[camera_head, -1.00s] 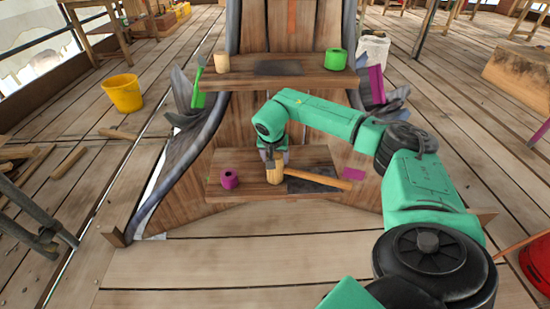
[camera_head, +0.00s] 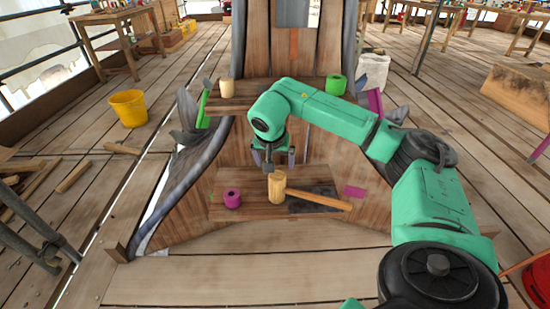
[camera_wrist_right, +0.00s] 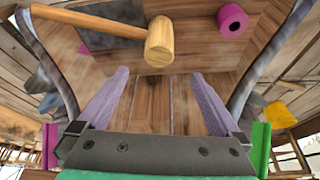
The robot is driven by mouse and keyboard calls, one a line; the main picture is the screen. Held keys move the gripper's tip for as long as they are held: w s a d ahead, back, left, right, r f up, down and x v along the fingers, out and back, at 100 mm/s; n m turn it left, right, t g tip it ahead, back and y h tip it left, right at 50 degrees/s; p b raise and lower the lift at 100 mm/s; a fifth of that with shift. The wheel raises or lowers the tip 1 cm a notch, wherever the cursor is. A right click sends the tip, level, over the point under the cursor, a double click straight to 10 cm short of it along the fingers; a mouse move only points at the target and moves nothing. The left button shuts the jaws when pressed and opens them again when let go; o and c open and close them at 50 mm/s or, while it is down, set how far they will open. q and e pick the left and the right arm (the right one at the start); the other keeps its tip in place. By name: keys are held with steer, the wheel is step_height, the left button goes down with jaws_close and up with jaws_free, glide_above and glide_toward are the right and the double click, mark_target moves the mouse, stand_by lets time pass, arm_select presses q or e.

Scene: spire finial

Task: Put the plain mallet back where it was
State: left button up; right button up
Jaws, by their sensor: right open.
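The plain mallet (camera_head: 277,188) has a pale wooden head and a brown handle. It rests on the lower shelf (camera_head: 245,212), head upright, with the handle pointing right across a dark rectangular patch (camera_head: 302,207). My right gripper (camera_head: 273,164) is open and empty just above and behind the mallet head. In the right wrist view the mallet (camera_wrist_right: 160,42) lies beyond the spread fingertips of the right gripper (camera_wrist_right: 160,76), apart from them. My left gripper is out of view.
A magenta cylinder with a hole (camera_head: 232,198) stands left of the mallet. On the upper shelf are a cream cylinder (camera_head: 226,89) and a green cylinder (camera_head: 335,84), partly near my right arm. A magenta patch (camera_head: 355,191) lies at the right.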

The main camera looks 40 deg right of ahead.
steer(key=a+m+t+y, duration=0.3)
steer(key=a+y, duration=0.9)
steer(key=a, duration=1.6)
steer(key=w+a+r+m+y, duration=0.1)
steer(key=a+r+m+y, duration=0.4)
steer(key=a+m, duration=0.15)
steer(key=w+d+r+m+t, duration=0.1)
steer(key=w+r+m+t, duration=0.15)
steer(key=m, duration=0.35)
steer(key=w+r+m+t, duration=0.1)
steer(key=r+m+t, duration=0.1)
steer(key=m+t, duration=0.25)
steer(key=w+d+f+m+t+h, duration=0.1)
steer(key=d+f+m+t+h, duration=0.1)
steer(key=d+f+m+h, duration=0.65)
steer(key=w+d+f+m+t+h, duration=0.1)
steer(key=w+d+f+m+h, duration=0.3)
steer(key=m, duration=1)
steer(key=s+d+f+m+g+h, duration=0.2)
steer(key=s+d+f+m+g, duration=0.1)
steer(key=s+d+f+m, duration=0.4)
steer(key=s+f+m+g+y, duration=0.1)
steer(key=s+f+m+g, duration=0.9)
steer(key=s+f, duration=0.9)
steer(key=s+a+g, duration=0.1)
steer(key=s, duration=0.2)
steer(key=shift+s+f+m, duration=0.3)
steer(key=shift+s+m, duration=0.05)
steer(key=shift+s, duration=0.05)
